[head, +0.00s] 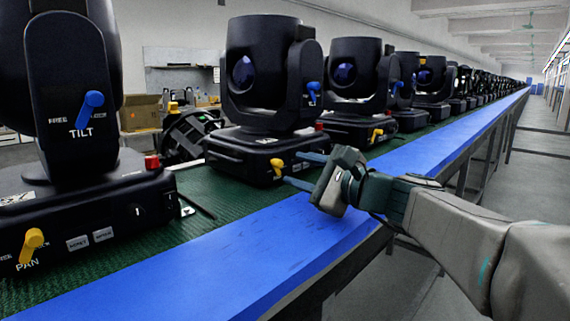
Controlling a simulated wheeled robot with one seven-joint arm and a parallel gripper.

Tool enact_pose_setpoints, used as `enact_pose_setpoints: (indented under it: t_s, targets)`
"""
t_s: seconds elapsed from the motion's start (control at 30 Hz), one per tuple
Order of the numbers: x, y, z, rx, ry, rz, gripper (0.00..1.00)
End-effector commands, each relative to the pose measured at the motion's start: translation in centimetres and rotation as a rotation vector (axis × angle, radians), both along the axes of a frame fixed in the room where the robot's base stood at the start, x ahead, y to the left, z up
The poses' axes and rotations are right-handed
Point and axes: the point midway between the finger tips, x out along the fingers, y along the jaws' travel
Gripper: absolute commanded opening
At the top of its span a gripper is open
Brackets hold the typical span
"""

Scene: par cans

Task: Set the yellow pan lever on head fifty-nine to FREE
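The second moving head (262,80) from the left stands on the green belt, with a black base. Its yellow pan lever (276,165) sits on the base's front face; the markings beside it and the head's number are too small to read. My gripper (292,167) is open, its two blue fingers apart and pointing left at this lever. The fingertips are just right of the lever; I cannot tell whether they touch it. The nearest head (75,95) at left has its own yellow lever (33,240), marked PAN, with FREE at its left.
Blue tilt levers show on the nearest head (91,101) and the second (313,89). More heads recede along the green belt (215,215). A blue rail (250,252) edges the belt below my arm. The grey aisle floor (540,165) at right is clear.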

Motion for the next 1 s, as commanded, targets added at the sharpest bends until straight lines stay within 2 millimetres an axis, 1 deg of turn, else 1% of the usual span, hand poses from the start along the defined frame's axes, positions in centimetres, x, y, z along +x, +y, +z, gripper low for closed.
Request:
enact_pose_setpoints:
  t_s: [0.03, 0.2, 0.3, 0.4, 0.57, 0.87, 0.97, 1.0]
  targets:
    - [-1.0, -0.9, 0.3, 0.001, -0.001, -0.003, 0.37]
    - [-3.6, -3.7, 0.2, 0.001, -0.001, -0.005, 0.37]
    - [-4.8, -4.8, 0.2, 0.0, 0.0, -0.003, 0.37]
    - [-5.6, -5.7, 0.1, 0.0, 0.0, -0.002, 0.37]
    - [-6.2, -6.2, 0.0, 0.0, 0.0, -0.001, 0.37]
    - [-6.2, -6.3, 0.0, 0.0, 0.0, -0.001, 0.37]
    - [-6.2, -6.3, 0.8, 0.0, 0.0, -0.001, 0.37]
    - [-6.2, -6.3, 1.4, 0.0, 0.0, -0.001, 0.37]
